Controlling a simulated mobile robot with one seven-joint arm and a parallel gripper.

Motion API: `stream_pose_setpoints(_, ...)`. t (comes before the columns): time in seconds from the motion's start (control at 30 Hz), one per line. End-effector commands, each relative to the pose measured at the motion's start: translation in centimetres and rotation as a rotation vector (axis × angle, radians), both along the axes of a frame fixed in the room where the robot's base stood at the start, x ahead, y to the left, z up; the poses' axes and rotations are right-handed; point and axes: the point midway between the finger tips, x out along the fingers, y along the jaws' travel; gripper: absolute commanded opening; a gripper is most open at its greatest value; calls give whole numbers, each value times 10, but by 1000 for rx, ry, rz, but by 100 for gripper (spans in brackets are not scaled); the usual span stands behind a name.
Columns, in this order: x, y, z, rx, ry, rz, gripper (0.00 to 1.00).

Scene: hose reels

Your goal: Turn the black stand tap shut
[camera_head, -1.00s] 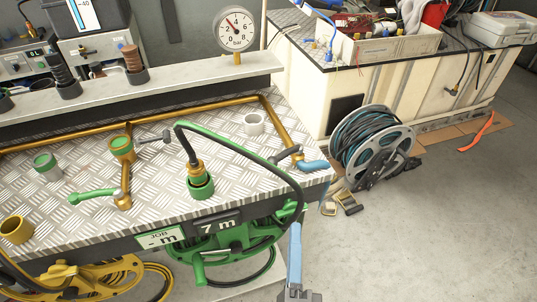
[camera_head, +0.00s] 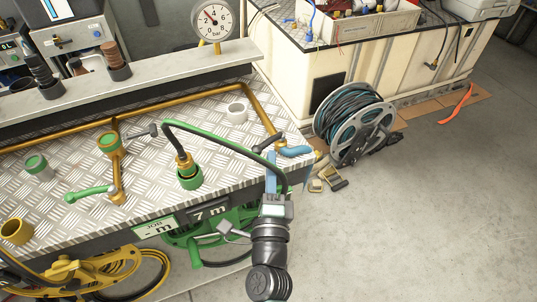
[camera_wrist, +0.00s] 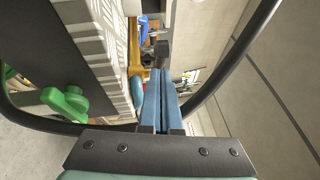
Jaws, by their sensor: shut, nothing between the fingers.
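A dark lever tap (camera_head: 268,144) sits at the right end of the brass pipe, beside a blue spout (camera_head: 296,150). Another dark-grey lever (camera_head: 145,131) sticks out by the middle brass upright; I cannot tell from its look which is the named tap. My gripper (camera_head: 271,158) has blue fingers, shut and empty, pointing up just below the right-end tap; contact is not clear. In the wrist view the shut fingers (camera_wrist: 162,74) point toward a dark part (camera_wrist: 161,48), with the blue spout (camera_wrist: 136,88) close on their left.
A black hose loops from the green connector (camera_head: 188,176) over the bench edge near my arm. A green-handled tap (camera_head: 90,193) is at left. Green and yellow reels (camera_head: 85,280) hang in front.

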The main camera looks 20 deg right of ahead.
Motion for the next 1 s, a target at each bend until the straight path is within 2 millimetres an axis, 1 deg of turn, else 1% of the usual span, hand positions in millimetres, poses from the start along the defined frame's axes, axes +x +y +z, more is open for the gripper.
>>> stream_pose_setpoints(0.1,6,2,2,-2,1,0,0)
stream_pose_setpoints(0.5,8,4,2,-2,1,1,0)
stream_pose_setpoints(0.63,18,14,5,-1,1,4,0)
stream_pose_setpoints(0.8,32,24,3,-1,0,3,0)
stream_pose_setpoints(1.0,35,27,2,-2,0,8,0)
